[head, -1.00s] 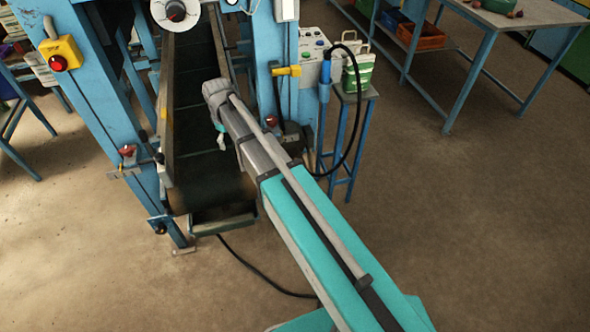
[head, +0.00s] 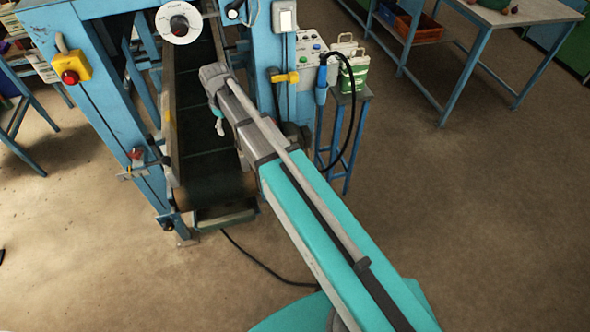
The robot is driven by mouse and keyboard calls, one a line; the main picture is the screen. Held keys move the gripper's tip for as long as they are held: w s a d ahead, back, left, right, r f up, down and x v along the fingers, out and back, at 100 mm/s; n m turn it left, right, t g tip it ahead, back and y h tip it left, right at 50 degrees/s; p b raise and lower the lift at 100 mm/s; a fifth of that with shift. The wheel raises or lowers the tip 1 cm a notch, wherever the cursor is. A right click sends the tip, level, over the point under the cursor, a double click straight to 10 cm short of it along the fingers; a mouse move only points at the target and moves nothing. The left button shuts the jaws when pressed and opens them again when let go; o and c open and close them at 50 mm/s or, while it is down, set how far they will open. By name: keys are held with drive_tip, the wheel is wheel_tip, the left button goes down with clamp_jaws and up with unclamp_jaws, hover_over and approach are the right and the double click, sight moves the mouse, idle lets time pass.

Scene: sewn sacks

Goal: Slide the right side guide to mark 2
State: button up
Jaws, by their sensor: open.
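The conveyor belt (head: 205,145) runs down the middle of the blue machine, between a left side guide (head: 172,120) and a right side guide (head: 218,40). My arm crosses over the belt's right edge and hides much of the right guide and its clamp. No mark numbers are readable. My gripper (head: 219,126) shows only as a small pale piece below the arm's far end, over the belt and left of the right guide. It is open, and nothing shows between its fingers. A red knob (head: 135,153) sits on the left guide's bracket.
Blue machine posts (head: 110,110) flank the belt. A yellow box with a red button (head: 72,68) is on the left post, and a yellow-handled switch (head: 284,77) on the right. A small stand (head: 350,97) with a hanging black cable is close right. Open floor lies right.

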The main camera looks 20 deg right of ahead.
drive_tip(key=shift+r+p, duration=2.05)
drive_tip(key=shift+r, duration=0.35)
drive_tip(key=s+d+f+m+b, duration=0.9)
drive_tip(key=s+d+f+b, duration=0.4)
drive_tip(key=s+d, duration=0.4)
drive_tip(key=shift+s+f+b, duration=0.4)
drive_tip(key=shift+s+f, duration=0.05)
drive_tip(key=shift+s, duration=0.45)
idle(0.4)
